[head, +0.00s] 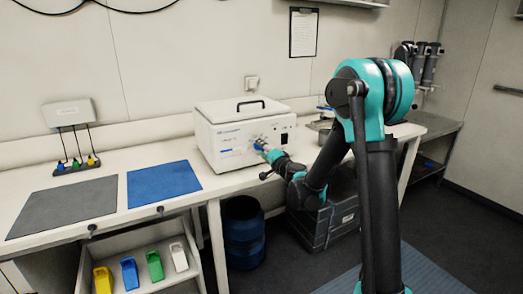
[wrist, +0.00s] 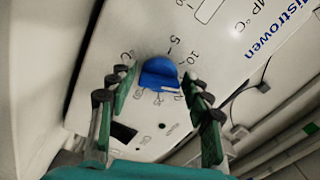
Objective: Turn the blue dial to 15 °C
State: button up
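The blue dial (wrist: 160,72) is on the white front panel of the incubator box (head: 225,152). In the wrist view, numbers such as 5 and 10 are printed around it. A pale line shows on its lower part, but I cannot tell which value it points to. My gripper (wrist: 158,80) is open, with one finger on each side of the dial. A gap shows between each finger and the dial. In the head view my gripper (head: 266,152) is at the panel, and covers most of the dial.
The box stands on a white bench (head: 150,208) with a grey mat (head: 65,205) and a blue mat (head: 162,184) to its left. A rack (head: 72,165) with coloured items stands behind the grey mat. A blue bin (head: 243,235) and a dark crate (head: 325,220) are below.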

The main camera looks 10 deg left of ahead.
jog(key=shift+o, duration=0.7)
jog(key=v, duration=1.2)
